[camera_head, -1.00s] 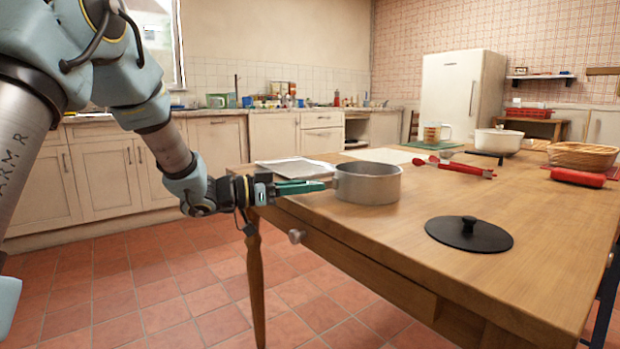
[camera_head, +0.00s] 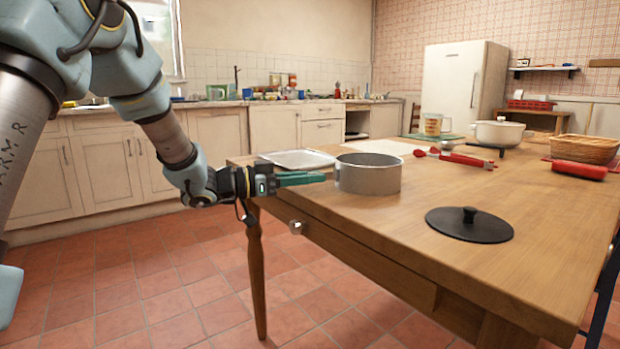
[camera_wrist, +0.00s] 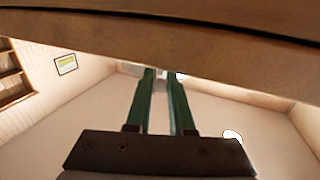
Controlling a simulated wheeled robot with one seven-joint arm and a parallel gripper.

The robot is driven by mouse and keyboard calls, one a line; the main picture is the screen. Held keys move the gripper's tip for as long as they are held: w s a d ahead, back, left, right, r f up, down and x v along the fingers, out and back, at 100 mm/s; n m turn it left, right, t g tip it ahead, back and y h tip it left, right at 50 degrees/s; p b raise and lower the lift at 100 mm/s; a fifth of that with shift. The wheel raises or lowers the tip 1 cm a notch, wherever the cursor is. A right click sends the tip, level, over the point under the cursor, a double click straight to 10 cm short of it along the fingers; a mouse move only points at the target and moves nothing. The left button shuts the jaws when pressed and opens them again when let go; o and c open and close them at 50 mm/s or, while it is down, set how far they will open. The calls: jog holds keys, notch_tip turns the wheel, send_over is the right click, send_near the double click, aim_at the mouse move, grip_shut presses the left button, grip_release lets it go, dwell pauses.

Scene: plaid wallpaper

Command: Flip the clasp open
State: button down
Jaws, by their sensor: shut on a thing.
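The round grey metal pan (camera_head: 370,178) stands upright on the wooden table near its left edge. My gripper (camera_head: 325,178), with green fingers, reaches in level from the left to the near left side of the pan. The fingers are shut on a small piece at the pan's wall, apparently the clasp, which is mostly hidden by the fingertips. In the wrist view, the two fingers (camera_wrist: 163,74) point up toward the table edge, with a small pale piece between their tips. I cannot tell how far the clasp is turned.
A flat grey tray (camera_head: 297,158) lies behind the fingers. A black lid (camera_head: 470,226) lies front right of the pan. Red tongs (camera_head: 458,157), a white pot (camera_head: 499,134) and a wicker basket (camera_head: 585,149) are farther back. A drawer knob (camera_head: 296,227) sticks out below.

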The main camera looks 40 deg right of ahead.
jog(key=c, duration=0.8)
grip_release()
jog(key=shift+c, duration=0.2)
jog(key=p+v, duration=0.1)
jog(key=v, duration=0.9)
jog(key=shift+a+p, duration=0.35)
jog(key=shift+w, duration=0.15)
